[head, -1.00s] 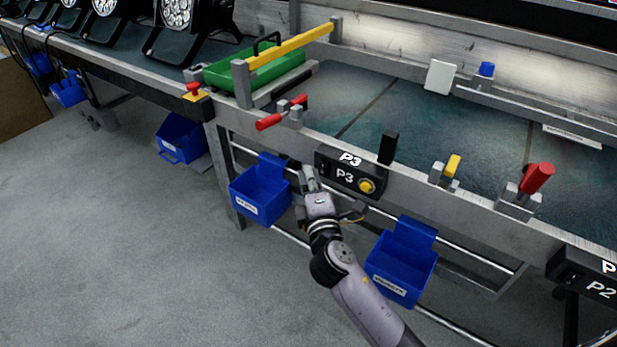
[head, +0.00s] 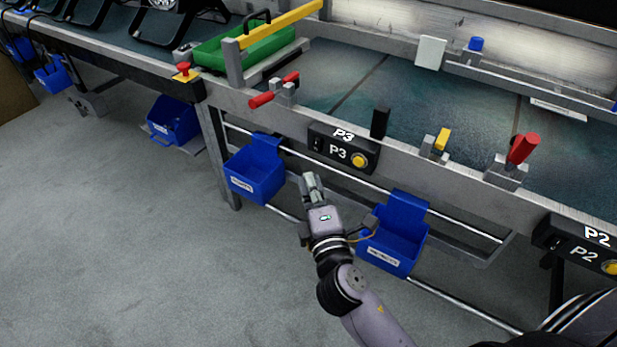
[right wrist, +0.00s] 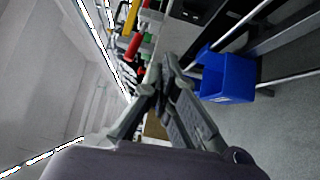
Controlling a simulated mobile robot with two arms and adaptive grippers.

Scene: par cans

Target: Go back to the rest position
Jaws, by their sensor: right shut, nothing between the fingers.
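My right gripper (head: 312,186) is shut and empty in the head view. It is in front of the workbench, below the P3 control box (head: 342,150) and between two blue bins, apart from the bench. In the right wrist view its fingers (right wrist: 163,72) are together with nothing between them. My left gripper is not in the head view.
The left blue bin (head: 255,172) and right blue bin (head: 393,238) hang from the bench rail. Red clamp handles (head: 523,149) and a green tray (head: 243,45) are on the bench (head: 430,110). Grey floor (head: 130,250) is clear at the left.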

